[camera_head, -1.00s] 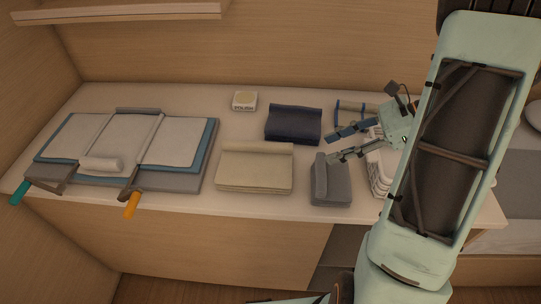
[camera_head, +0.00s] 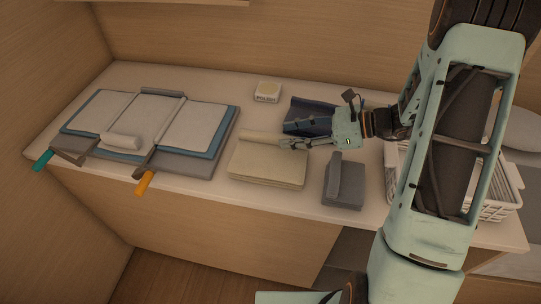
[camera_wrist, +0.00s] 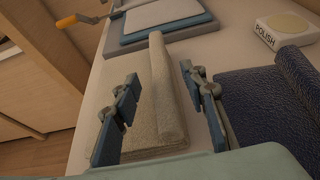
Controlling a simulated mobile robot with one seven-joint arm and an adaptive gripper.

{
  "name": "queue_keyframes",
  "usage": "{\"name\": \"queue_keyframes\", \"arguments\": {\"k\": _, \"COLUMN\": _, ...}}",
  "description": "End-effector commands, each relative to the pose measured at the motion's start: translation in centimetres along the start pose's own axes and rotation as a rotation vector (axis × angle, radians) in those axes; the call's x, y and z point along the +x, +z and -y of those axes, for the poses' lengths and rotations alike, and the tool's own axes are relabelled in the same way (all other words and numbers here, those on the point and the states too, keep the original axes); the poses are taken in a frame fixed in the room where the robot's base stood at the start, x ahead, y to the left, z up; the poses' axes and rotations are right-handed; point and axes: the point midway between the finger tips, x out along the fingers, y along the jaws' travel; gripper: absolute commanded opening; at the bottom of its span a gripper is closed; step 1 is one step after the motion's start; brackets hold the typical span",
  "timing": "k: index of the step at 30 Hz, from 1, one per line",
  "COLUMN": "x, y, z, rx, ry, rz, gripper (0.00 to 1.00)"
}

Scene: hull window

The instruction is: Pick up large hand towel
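A beige folded towel (camera_head: 266,166) lies on the counter with a raised rolled edge along its back side. It is the largest of the loose folded towels. A navy folded towel (camera_head: 296,112) lies behind it, partly hidden by my gripper. A smaller grey folded towel (camera_head: 344,187) lies to the right. My gripper (camera_head: 288,136) is above the beige towel's back right part, beside the navy one. In the wrist view, my gripper (camera_wrist: 160,78) is open and empty, with its fingers on either side of the beige towel's rolled edge (camera_wrist: 163,80). Contact cannot be told.
A press-like board with pale pads (camera_head: 204,126) and orange (camera_head: 144,183) and teal (camera_head: 43,160) handles lies at left. A polish box (camera_head: 267,93) stands at the back. A white basket (camera_head: 500,198) is at right, partly behind my arm. Bare counter lies in front of the towels.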

Motion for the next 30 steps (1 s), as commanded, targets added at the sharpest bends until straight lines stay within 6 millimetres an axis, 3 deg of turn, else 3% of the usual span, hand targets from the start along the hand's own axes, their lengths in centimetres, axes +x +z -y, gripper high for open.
{"name": "queue_keyframes", "arguments": {"k": 6, "x": 3.1, "y": 0.4, "z": -0.1, "rx": 0.001, "ry": 0.003, "rz": 0.001, "gripper": 0.39}}
{"name": "queue_keyframes", "arguments": {"k": 15, "x": 3.7, "y": 0.3, "z": -0.1, "rx": 0.000, "ry": 0.000, "rz": 0.001, "gripper": 0.39}}
{"name": "queue_keyframes", "arguments": {"k": 26, "x": 3.6, "y": 0.4, "z": -0.1, "rx": 0.000, "ry": 0.001, "rz": 0.001, "gripper": 0.01}}
{"name": "queue_keyframes", "arguments": {"k": 30, "x": 3.6, "y": 0.4, "z": -0.1, "rx": 0.000, "ry": 0.001, "rz": 0.002, "gripper": 0.00}}
